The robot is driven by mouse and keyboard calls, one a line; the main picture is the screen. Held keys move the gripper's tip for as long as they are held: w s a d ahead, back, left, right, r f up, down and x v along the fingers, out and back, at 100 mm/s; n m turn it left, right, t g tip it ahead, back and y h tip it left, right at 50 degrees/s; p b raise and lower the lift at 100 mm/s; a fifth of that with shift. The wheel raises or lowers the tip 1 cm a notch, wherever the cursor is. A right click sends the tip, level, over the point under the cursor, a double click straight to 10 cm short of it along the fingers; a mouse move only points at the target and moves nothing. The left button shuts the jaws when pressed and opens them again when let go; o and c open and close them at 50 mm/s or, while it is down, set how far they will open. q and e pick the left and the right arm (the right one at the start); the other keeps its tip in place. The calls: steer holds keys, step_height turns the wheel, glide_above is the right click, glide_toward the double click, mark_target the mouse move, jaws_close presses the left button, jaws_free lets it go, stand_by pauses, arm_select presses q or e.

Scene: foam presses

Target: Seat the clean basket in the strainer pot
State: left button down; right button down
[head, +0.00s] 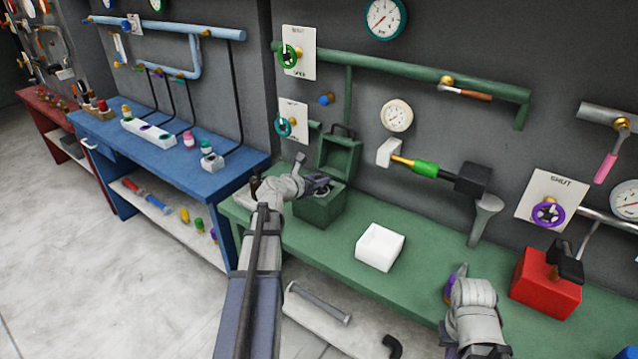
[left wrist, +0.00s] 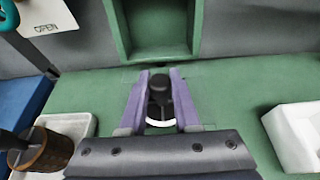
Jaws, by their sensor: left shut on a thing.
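A green box (head: 320,208) with its lid (head: 339,157) raised stands on the green bench; it seems to be the strainer pot. The open lid also shows in the left wrist view (left wrist: 152,32). My left gripper (head: 320,184) is at the top of the box. Its purple fingers are shut on a black knob (left wrist: 158,92), seemingly the clean basket's handle, with a pale rim below it. The basket's body is hidden, so I cannot tell how deep it sits. My right gripper (head: 456,284) is low over the bench front, its jaw gap unclear.
A brown cylinder (left wrist: 40,152) with a dark handle stands in a white tray (left wrist: 74,126) left of the gripper. A red box (head: 545,285) stands farther right. Pipes and gauges line the wall behind.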

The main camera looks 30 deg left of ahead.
arm_select(q)
steer(key=shift+f, duration=0.2)
steer(key=c, duration=0.6)
jaws_free()
steer(key=shift+c, duration=0.2)
steer(key=shift+r, duration=0.2)
steer(key=shift+s+r, duration=0.25)
steer(key=shift+s, duration=0.05)
steer(key=p+v, duration=0.4)
steer(key=v, duration=0.7)
steer(key=shift+s+p, duration=0.2)
steer(key=shift+p, duration=0.1)
steer(key=shift+f, duration=0.1)
